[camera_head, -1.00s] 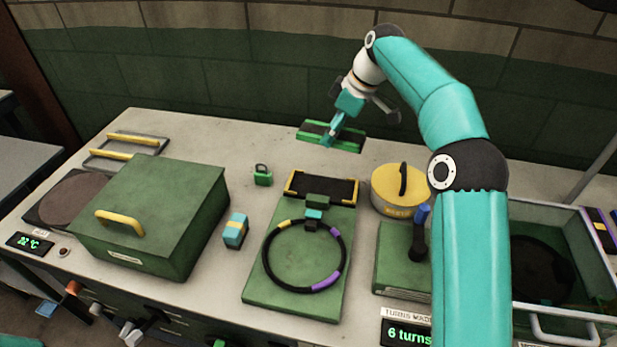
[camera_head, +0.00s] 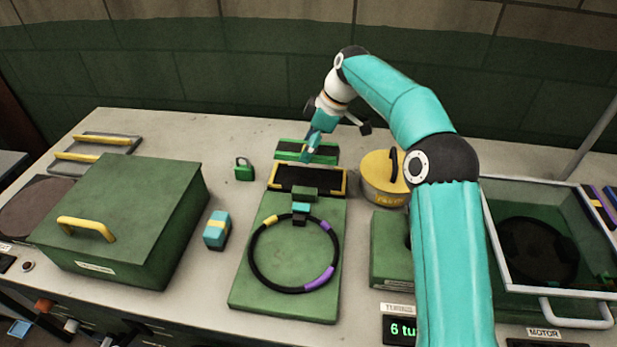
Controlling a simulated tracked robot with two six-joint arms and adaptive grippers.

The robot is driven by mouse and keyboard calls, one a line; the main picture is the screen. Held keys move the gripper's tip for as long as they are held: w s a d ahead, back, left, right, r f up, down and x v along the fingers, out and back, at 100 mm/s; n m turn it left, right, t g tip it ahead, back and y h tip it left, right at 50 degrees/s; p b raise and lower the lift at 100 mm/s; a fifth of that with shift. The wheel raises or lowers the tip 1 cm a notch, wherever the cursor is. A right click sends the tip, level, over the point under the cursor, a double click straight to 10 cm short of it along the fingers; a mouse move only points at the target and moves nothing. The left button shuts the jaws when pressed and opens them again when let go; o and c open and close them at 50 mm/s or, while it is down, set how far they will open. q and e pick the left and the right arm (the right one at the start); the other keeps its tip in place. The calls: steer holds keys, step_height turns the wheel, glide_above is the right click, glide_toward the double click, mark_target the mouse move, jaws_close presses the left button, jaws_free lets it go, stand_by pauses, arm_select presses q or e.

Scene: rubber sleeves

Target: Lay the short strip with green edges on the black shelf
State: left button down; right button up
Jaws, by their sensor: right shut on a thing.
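The short strip with green edges (camera_head: 287,155) has a dark middle and is at the back of the worktop. My right gripper (camera_head: 308,154) comes down over its middle from above and is shut on it, hiding part of it. The strip is just behind a black panel with yellow edges (camera_head: 310,179), which looks like the black shelf, at the back end of a green board. The strip appears slightly raised and apart from the panel; its exact height is hard to tell. My left gripper is not in view.
A black ring with yellow and purple bands (camera_head: 255,278) lies on the green board (camera_head: 243,292). A yellow round tin (camera_head: 378,183) stands to the right. A green padlock-like piece (camera_head: 244,171), a teal block (camera_head: 217,231) and a large green box (camera_head: 130,210) are left.

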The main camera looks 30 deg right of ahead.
mark_target(321, 150)
step_height(321, 150, down, 8)
stand_by(0.5)
steer(key=o, duration=0.9)
steer(key=shift+r, duration=0.1)
steer(key=v, duration=1.2)
